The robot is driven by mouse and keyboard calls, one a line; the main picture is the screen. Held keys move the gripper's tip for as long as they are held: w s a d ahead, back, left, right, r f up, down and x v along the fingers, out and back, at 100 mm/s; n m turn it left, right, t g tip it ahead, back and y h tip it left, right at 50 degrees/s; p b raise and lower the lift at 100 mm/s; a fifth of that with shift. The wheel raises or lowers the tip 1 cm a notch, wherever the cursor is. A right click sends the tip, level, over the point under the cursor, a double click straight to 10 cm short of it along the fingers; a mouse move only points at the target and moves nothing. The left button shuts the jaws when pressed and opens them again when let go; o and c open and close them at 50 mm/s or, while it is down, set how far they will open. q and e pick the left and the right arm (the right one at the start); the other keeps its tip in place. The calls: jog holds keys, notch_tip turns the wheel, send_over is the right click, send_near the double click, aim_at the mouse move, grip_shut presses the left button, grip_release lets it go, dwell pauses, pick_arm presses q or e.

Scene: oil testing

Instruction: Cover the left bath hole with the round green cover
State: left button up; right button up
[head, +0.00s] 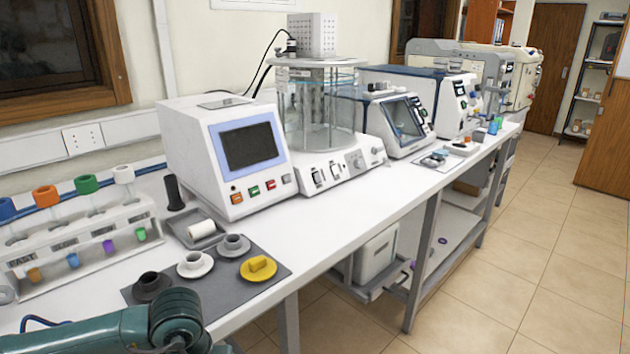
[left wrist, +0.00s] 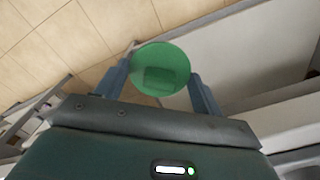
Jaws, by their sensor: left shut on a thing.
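The round green cover (left wrist: 161,66) sits between the two blue-grey fingers of my left gripper (left wrist: 162,78) in the left wrist view. The gripper is shut on it. In the head view my left arm shows at the bottom left; the cover and the fingers are not visible there. My right gripper is in neither view.
A grey mat (head: 222,292) holds dark, white, grey and yellow round pieces. A white unit with a screen (head: 225,150) is left of the bath, and a blue-white instrument (head: 395,120) is right. Floor is open along the bench front.

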pick_arm(q)
notch_tip(320, 180, down, 7)
jog(key=s+d+m, duration=0.1)
jog(key=m, duration=0.1)
jog(key=shift+d+r+m, duration=0.15)
jog(key=shift+d+m, duration=0.05)
jog(key=shift+m, duration=0.1)
